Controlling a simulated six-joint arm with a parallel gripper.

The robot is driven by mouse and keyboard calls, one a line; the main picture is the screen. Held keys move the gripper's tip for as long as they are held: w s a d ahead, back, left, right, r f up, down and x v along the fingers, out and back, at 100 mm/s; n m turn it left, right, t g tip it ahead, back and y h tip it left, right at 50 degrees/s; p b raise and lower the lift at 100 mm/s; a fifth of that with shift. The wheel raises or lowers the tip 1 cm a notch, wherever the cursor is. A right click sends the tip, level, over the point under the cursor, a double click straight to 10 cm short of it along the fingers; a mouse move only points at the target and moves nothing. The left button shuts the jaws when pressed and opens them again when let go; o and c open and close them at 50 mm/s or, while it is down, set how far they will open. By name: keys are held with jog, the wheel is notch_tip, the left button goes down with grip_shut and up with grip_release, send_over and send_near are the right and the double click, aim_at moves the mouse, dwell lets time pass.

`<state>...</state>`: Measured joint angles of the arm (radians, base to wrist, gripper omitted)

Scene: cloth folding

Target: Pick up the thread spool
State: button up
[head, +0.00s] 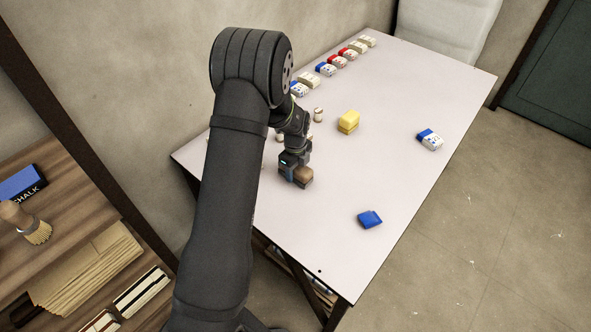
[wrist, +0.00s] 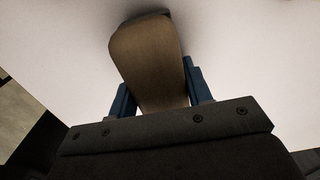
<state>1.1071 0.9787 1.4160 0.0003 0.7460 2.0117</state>
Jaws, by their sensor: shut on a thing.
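My gripper (head: 301,174) is low over the near-left part of the white table (head: 345,205). It is shut on a brown block with rounded edges (head: 304,176). In the wrist view the brown block (wrist: 150,62) sits between the two blue fingers of my gripper (wrist: 160,92). I cannot tell whether the block touches the table. A small cream, spool-like piece (head: 319,114) stands upright on the table behind my gripper, apart from it. Other small pale pieces beside my arm are partly hidden by it.
A yellow block (head: 348,121) lies behind and right of my gripper. A blue piece (head: 370,219) lies at front right, and a blue-and-white block (head: 430,139) near the right edge. Several small blocks (head: 337,61) line the back left edge. The table's middle right is clear.

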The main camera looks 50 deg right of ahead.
jog(key=shift+f, duration=0.15)
jog(key=o, duration=1)
jog(key=shift+o, duration=0.2)
notch_tip(320, 180, up, 16)
jog(key=shift+s+d+r, duration=0.15)
jog(key=shift+d+r, duration=0.1)
jog(key=shift+r, duration=0.45)
jog(key=shift+c, duration=1)
